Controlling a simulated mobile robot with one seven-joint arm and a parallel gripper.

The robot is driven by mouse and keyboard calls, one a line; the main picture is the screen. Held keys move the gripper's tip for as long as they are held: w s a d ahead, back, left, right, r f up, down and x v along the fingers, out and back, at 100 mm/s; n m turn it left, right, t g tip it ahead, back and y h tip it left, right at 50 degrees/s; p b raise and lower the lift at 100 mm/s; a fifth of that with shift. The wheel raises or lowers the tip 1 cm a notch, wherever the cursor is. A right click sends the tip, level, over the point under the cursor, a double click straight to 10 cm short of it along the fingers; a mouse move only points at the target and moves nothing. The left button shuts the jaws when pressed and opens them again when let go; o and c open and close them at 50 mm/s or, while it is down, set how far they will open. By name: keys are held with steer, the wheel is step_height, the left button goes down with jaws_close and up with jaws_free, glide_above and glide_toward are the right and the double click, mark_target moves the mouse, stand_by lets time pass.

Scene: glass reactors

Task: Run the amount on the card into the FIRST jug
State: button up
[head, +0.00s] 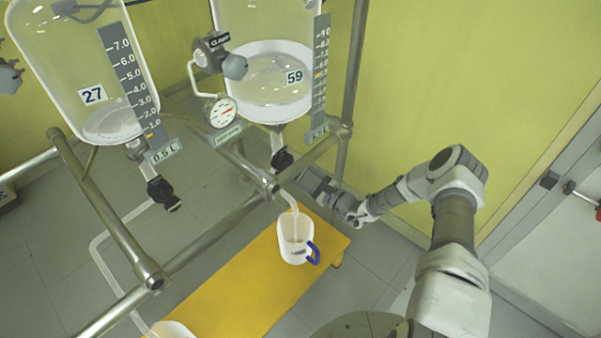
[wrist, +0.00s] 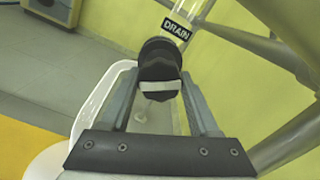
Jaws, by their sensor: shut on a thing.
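Reactor 59 (head: 262,100) is a glass vessel holding clear liquid, with a numbered scale (head: 319,70) at its right. Its black drain valve (head: 283,160) hangs below. In the wrist view my gripper (wrist: 160,90) is shut on the black valve handle (wrist: 160,62), below a DRAIN label (wrist: 176,29). In the head view my gripper (head: 312,183) is beside that valve, partly hidden by the frame. A white jug with a blue handle (head: 295,240) stands under the outlet tube (head: 290,202). I cannot tell its liquid level. No amount card is readable.
The yellow bench (head: 240,285) bears the jug. Metal rails (head: 105,225) cross in front. A dial gauge (head: 222,112) hangs by reactor 59.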

steer(key=n+p, duration=0.1)
steer(key=n, duration=0.3)
steer(key=shift+n, duration=0.3)
steer(key=n+p, duration=0.2)
steer(key=n, duration=0.3)
steer(key=n+p, duration=0.2)
steer(key=n, duration=0.3)
steer(key=shift+d+r+n, duration=0.1)
steer(key=shift+n, duration=0.3)
steer(key=shift+n+p, duration=1)
steer(key=shift+n, duration=1.6)
steer(key=o, duration=1.4)
